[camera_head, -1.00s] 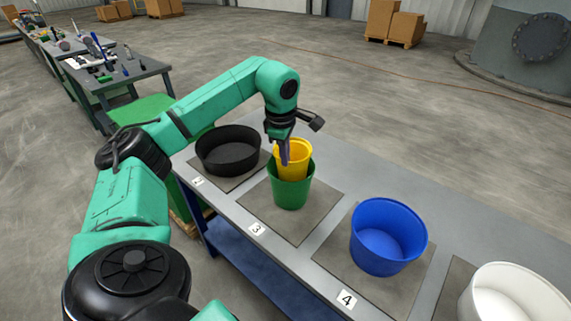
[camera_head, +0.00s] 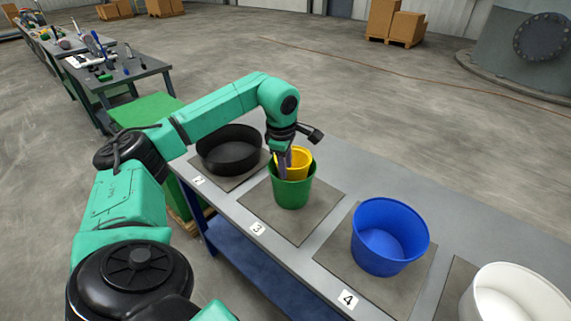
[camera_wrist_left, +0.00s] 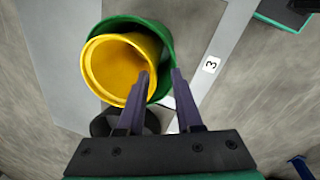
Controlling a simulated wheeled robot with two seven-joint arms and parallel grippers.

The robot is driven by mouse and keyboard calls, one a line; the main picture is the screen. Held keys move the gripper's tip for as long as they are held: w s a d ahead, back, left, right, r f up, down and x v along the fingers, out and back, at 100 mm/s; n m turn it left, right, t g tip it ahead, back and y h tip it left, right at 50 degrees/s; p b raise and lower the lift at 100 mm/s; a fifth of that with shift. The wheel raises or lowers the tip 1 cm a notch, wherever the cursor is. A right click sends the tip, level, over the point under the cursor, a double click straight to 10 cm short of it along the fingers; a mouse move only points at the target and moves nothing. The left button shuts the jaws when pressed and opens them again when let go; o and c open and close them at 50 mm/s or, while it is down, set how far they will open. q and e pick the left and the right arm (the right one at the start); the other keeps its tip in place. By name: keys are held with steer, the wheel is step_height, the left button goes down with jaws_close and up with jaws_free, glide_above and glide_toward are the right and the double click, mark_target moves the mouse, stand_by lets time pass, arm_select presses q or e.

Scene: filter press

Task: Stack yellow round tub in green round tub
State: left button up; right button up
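The yellow round tub (camera_head: 300,161) sits inside the green round tub (camera_head: 293,194), with its upper part standing above the green rim. In the left wrist view the yellow tub (camera_wrist_left: 112,65) lies off-centre within the green tub (camera_wrist_left: 150,28), towards the left. My left gripper (camera_head: 285,171) points down at the near left side of the yellow tub. Its fingers show apart, one over the inside of the yellow rim and one outside it; the wrist view shows a gap between the tips (camera_wrist_left: 161,74). My right gripper is out of view.
The green tub stands on the mat labelled 3 on a grey table (camera_head: 330,160). A black round pan (camera_head: 229,158) is to its left. A blue tub (camera_head: 388,240) and a white tub (camera_head: 512,295) stand to the right. Table space behind the tubs is clear.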

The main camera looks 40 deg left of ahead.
arm_select(q)
step_height(320, 180, up, 13)
steer(key=s, duration=0.2)
steer(key=shift+d+f, duration=0.2)
steer(key=shift+d, duration=0.2)
